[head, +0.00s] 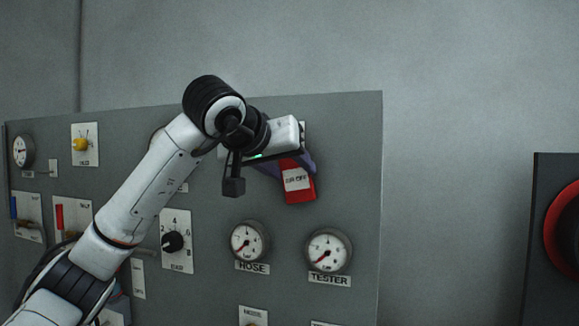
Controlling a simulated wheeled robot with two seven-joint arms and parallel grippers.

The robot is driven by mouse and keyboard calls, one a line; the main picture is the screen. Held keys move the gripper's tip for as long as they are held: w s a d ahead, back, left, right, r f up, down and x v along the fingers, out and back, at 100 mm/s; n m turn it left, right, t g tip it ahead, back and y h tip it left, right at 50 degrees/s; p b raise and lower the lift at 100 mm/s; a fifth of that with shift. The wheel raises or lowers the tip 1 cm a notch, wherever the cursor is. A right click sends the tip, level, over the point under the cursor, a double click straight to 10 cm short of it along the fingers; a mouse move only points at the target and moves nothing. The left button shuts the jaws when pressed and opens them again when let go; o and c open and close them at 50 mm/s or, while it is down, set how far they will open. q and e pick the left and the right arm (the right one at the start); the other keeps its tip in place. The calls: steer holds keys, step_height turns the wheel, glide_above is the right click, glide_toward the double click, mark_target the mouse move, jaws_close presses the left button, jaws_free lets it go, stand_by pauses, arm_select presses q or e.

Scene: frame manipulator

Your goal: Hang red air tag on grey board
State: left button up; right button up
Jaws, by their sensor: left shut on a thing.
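The red air tag (299,187) has a white label, partly legible as "AIR OFF", and hangs tilted in front of the upper right part of the grey board (350,130). My left gripper (290,163) is shut on the tag's upper end, above the gauges. The gripper and wrist hide the tag's top, so I cannot tell whether it touches the board or a hook. My right gripper is not in view.
The hose gauge (247,241) and tester gauge (327,251) sit below the tag. A black selector knob (173,242), a yellow knob (80,144) and levers are further left. A dark panel with a red ring (566,232) stands at the right.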

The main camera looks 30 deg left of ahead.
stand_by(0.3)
arm_select(q)
steer(key=o, duration=1.1)
steer(key=b+v, duration=0.1)
steer(key=v, duration=0.9)
steer(key=shift+s, duration=0.2)
